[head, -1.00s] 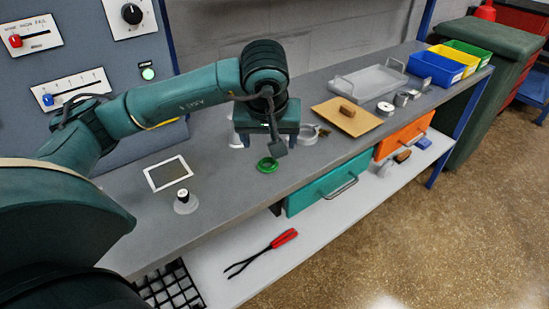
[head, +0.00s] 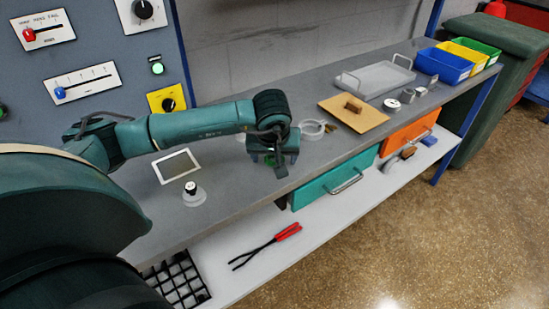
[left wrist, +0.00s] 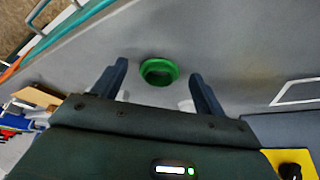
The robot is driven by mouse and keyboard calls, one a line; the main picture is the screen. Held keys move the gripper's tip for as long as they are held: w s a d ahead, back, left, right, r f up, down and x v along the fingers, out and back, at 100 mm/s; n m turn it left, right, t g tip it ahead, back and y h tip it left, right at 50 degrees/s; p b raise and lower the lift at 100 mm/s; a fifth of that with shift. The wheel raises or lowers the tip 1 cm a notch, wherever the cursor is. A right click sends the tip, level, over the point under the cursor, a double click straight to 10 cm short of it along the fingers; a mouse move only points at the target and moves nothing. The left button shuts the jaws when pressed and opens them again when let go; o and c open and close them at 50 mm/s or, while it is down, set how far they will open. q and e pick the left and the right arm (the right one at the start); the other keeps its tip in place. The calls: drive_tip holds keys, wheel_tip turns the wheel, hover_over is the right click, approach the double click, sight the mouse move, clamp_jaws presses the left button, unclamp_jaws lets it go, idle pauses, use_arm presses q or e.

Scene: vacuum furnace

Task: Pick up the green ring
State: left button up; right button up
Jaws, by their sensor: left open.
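The green ring (left wrist: 158,63) lies on the grey bench top. In the left wrist view it shows between the two fingers, a little beyond the fingertips. My left gripper (left wrist: 158,72) is open and empty, with one dark blue finger to each side of the ring in that picture. In the head view my left gripper (head: 276,166) hangs low over the bench near its front edge and hides most of the ring. I cannot tell the exact height left between the fingertips and the ring. My right gripper is not in view.
A white-framed panel (head: 176,166) and a small knob-topped piece (head: 193,195) are left of the gripper. A clear round dish (head: 311,128), a wooden board (head: 354,115) and a grey tray (head: 377,78) are to the right. A teal drawer (head: 330,182) is below the bench.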

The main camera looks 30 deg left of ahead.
use_arm(q)
drive_tip(key=shift+c, duration=0.5)
drive_tip(key=c, duration=0.9)
